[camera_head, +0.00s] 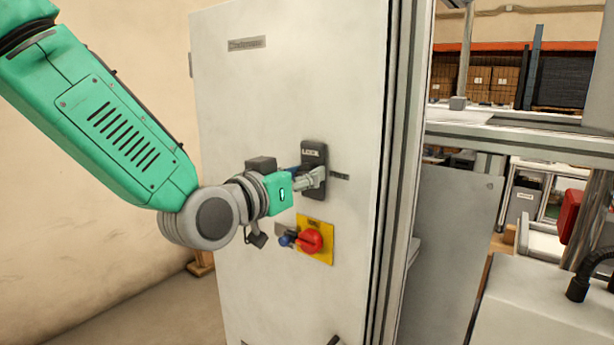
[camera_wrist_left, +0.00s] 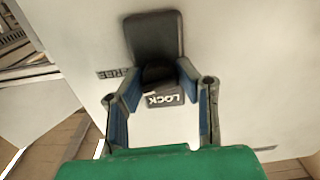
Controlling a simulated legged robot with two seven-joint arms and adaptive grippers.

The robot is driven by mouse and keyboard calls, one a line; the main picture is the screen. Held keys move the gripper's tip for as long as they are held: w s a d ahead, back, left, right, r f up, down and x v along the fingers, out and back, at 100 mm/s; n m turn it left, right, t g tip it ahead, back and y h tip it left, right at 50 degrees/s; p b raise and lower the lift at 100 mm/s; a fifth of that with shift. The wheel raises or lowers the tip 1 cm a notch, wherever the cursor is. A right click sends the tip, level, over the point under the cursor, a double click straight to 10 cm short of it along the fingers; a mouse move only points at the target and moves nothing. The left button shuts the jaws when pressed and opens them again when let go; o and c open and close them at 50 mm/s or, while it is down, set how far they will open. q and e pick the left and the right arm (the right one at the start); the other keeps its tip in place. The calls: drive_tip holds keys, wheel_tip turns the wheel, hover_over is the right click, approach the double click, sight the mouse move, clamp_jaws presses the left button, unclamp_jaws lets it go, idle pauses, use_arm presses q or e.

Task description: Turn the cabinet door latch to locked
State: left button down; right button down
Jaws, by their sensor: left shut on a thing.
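The cabinet door (camera_head: 285,90) is a tall pale panel that looks closed. A dark latch (camera_head: 313,155) with a LOCK label is mounted on it. In the wrist view the latch's dark plate (camera_wrist_left: 153,35) and the LOCK label (camera_wrist_left: 163,100) show upside down, with a FREE label (camera_wrist_left: 117,73) to one side. My left gripper (camera_head: 315,177) reaches the latch from the left. Its blue-padded fingers (camera_wrist_left: 158,84) are shut on the dark latch knob (camera_wrist_left: 158,72). The fingers hide part of the latch in the head view, and I cannot tell which way the knob is turned. My right gripper is not in view.
A red rotary switch (camera_head: 311,241) on a yellow plate sits just below the latch, close under my gripper. A grey panel (camera_head: 450,250) and a pale machine top (camera_head: 550,300) stand to the right. Shelves with boxes (camera_head: 476,80) are behind.

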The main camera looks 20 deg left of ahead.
use_arm(q)
drive_tip(key=shift+f+n, duration=0.1)
drive_tip(key=shift+n, duration=0.6)
drive_tip(key=shift+a+n+b, duration=0.15)
drive_tip(key=shift+n+b, duration=0.35)
drive_tip(key=shift+n, duration=0.4)
drive_tip(key=n+b, duration=0.2)
drive_tip(key=n, duration=0.3)
drive_tip(key=n+b, duration=0.2)
drive_tip(key=n, duration=0.3)
drive_tip(key=shift+f, duration=0.1)
drive_tip(key=shift+n+b, duration=0.95)
drive_tip(key=shift+n, duration=0.95)
